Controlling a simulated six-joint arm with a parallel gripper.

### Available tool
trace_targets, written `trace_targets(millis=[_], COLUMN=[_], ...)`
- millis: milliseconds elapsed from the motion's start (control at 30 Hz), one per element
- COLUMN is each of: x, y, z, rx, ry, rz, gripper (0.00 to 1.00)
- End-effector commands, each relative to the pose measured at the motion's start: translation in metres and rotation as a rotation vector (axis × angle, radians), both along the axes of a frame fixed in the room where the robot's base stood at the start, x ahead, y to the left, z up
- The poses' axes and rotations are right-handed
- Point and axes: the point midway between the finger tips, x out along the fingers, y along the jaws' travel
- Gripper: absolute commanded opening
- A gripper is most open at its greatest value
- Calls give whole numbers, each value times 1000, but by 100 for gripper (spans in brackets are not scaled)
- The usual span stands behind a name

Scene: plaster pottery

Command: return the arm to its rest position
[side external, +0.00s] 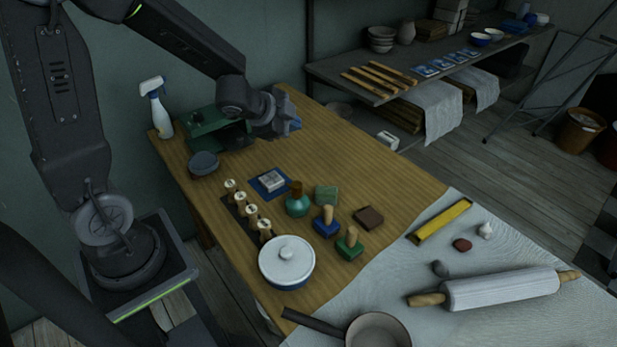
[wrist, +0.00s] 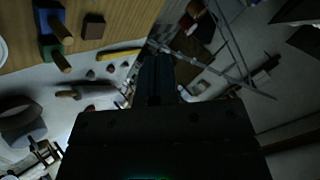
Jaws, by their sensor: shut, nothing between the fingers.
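My gripper (side external: 284,118) is above the far part of the wooden table (side external: 330,150), near the green box-like device (side external: 215,128), in the side external view. Its fingers are shut with nothing between them. In the wrist view my gripper (wrist: 155,72) shows as a dark shape in the middle, pointing out past the table edge. My arm reaches in from the upper left.
A rolling pin (side external: 495,289) lies on pale cloth. A loaded shelf (side external: 400,75) stands behind.

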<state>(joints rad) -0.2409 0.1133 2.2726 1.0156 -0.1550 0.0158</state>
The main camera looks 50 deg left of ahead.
Motion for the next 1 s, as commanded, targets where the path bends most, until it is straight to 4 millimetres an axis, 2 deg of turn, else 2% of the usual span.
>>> trace_targets(millis=[33,100,233,400,600,767,1000], x=[-8,-23,-61,-121,-178,-196,-198], y=[-2,-4,-16,-47,-84,-97,-98], z=[22,43,75,100,111,113,113], rx=[-5,-34,-132,-323,-510,-570,-576], ry=[-18,-17,10,108,247,305,312], rz=[83,205,403,581,647,653,654], gripper=[0,0,0,0,0,0,0])
